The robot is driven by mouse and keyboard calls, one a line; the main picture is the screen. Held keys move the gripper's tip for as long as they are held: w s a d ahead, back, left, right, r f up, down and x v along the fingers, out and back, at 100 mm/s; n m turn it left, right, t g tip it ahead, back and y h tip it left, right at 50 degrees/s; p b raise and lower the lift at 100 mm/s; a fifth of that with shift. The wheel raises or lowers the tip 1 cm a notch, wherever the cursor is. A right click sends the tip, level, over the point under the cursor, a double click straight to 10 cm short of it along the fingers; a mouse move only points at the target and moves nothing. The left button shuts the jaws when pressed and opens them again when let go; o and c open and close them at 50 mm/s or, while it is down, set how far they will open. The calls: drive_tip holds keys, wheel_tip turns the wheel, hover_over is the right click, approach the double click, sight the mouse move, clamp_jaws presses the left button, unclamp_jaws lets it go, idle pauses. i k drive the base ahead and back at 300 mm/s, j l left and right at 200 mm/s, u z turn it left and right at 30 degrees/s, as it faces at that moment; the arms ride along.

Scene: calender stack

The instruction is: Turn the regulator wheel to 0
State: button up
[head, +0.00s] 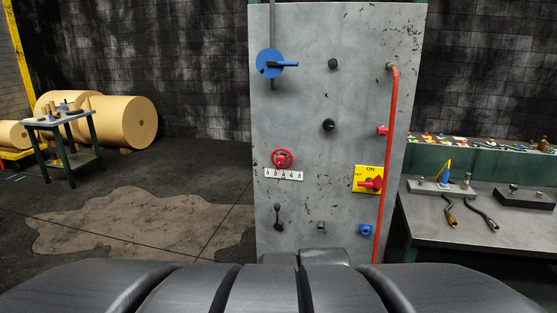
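The regulator wheel looks to be the small red handwheel (282,159) on the left half of the grey upright panel (345,110) in the head view. A white scale plate (283,174) with black numerals, starting with 0 at the left, sits just below it. The wheel's setting against the scale is too small to read. Nothing touches the wheel. My gripper is not visible; only dark parts of my own body show along the bottom edge.
The panel also bears a blue disc with a lever (270,64), black knobs (329,125), a yellow plate with a red switch (368,179), a red pipe (390,150) and a black lever (278,218). A workbench (480,225) stands right; a small table (62,120) and paper rolls (125,120) stand left.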

sight(280, 160)
drive_tip(key=i+l+u, duration=0.1)
drive_tip(key=i, duration=0.4)
drive_tip(key=i+l, duration=0.3)
drive_tip(key=i, duration=0.15)
drive_tip(key=j+u, duration=0.05)
